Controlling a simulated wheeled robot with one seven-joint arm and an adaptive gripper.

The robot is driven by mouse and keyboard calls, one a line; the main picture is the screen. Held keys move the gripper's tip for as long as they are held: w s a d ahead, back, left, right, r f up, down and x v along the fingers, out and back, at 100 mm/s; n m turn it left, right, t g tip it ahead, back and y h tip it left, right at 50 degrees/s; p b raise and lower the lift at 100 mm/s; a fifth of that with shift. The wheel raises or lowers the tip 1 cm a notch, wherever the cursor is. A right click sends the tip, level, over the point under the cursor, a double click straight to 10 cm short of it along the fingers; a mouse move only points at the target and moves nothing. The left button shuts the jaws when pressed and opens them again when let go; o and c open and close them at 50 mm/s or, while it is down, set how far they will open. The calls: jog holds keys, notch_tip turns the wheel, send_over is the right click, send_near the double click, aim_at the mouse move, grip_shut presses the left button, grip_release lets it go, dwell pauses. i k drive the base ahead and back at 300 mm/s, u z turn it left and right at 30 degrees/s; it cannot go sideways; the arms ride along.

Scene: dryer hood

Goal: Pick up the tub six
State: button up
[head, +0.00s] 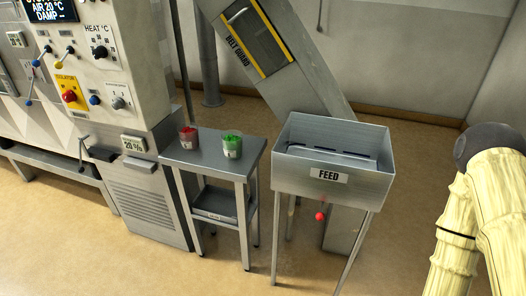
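Two small tubs stand upright on a small grey metal table (212,171) left of centre in the head view. The left one is a red tub (188,140). The right one is a green tub (232,147), with a pale label on its front. The numbers on the tubs are too small to read, so I cannot tell which is tub six. My gripper is out of view; only part of my cream-covered arm shows at the right edge, well apart from the tubs.
A FEED hopper (330,195) on legs stands right of the table, with a red ball-shaped knob (320,216) below. A sloping belt guard (254,40) rises behind. A control cabinet (110,75) with knobs and levers stands left. The front floor is clear.

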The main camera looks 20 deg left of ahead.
aim_at(232, 140)
jog(key=z, duration=2.85)
jog(key=k, duration=2.35)
jog(key=u, duration=2.3)
jog(key=i, duration=0.55)
